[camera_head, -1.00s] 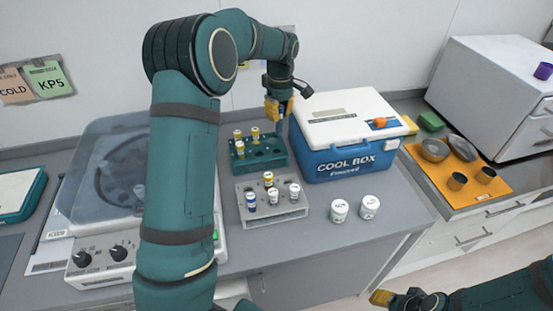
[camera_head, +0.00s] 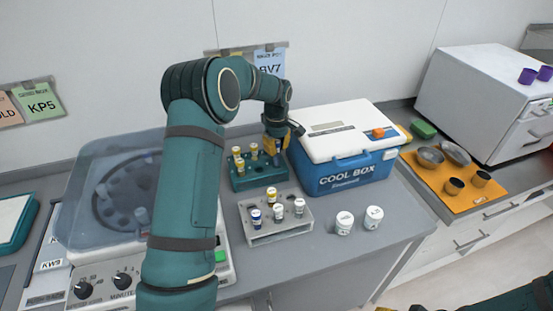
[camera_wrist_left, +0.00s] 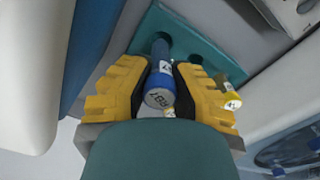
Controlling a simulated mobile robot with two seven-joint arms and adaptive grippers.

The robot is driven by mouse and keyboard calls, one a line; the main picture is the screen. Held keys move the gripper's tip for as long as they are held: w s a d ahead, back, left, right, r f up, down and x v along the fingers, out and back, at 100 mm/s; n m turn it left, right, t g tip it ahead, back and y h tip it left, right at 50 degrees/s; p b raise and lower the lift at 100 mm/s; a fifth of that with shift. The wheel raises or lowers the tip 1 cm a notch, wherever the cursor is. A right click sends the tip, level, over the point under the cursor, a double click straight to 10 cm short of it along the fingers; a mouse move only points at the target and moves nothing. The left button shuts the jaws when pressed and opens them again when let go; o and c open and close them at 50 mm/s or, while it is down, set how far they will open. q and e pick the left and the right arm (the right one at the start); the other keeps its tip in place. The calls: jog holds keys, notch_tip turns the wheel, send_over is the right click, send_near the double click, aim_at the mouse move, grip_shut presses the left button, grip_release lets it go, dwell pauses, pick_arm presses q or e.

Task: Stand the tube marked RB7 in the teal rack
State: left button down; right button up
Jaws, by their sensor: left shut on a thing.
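The tube marked RB7 (camera_wrist_left: 159,90) has a blue cap and shows in the left wrist view between the yellow fingers. My left gripper (camera_head: 276,146) is shut on it, over the back right part of the teal rack (camera_head: 262,180). The teal rack (camera_wrist_left: 205,62) lies beyond the tube in the wrist view. The tube's far end lines up with a dark hole; I cannot tell how deep it is in.
Several yellow-capped tubes (camera_head: 253,150) stand at the left of the teal rack. A grey rack (camera_head: 282,233) with several capped tubes is in front. The cool box (camera_head: 345,176) stands close on the right, the centrifuge (camera_head: 110,190) on the left. Two white jars (camera_head: 345,222) stand front right.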

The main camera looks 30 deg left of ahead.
aim_at(277, 165)
pick_arm(q)
jog(key=shift+f, duration=2.2)
jog(key=shift+f, duration=0.15)
jog(key=c, duration=1)
grip_release()
notch_tip(277, 165, up, 12)
jog(key=shift+s+r+p, duration=0.1)
jog(key=shift+r+p, duration=0.05)
jog(key=shift+p, duration=0.15)
